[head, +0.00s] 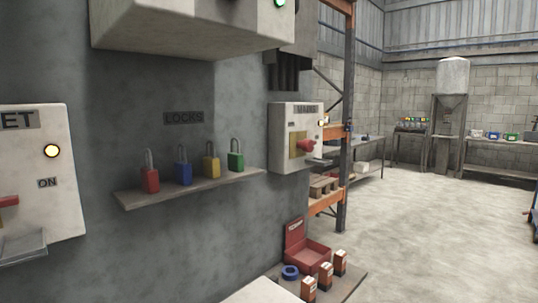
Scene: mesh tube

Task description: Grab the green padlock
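The green padlock (236,160) stands upright at the right end of a narrow wall shelf (205,185), its shackle pointing up. A yellow padlock (211,164), a blue padlock (183,172) and a red padlock (150,179) stand in a row to its left on the same shelf. A "LOCKS" label (184,118) is on the wall above them. My gripper is not in the head view.
A switch box (296,153) with a red handle juts out right of the shelf. Another box (40,170) is at left, and a large housing (190,24) overhangs above. Below stand a red open box (304,256) and small cartons (326,275). Open floor (440,225) lies right.

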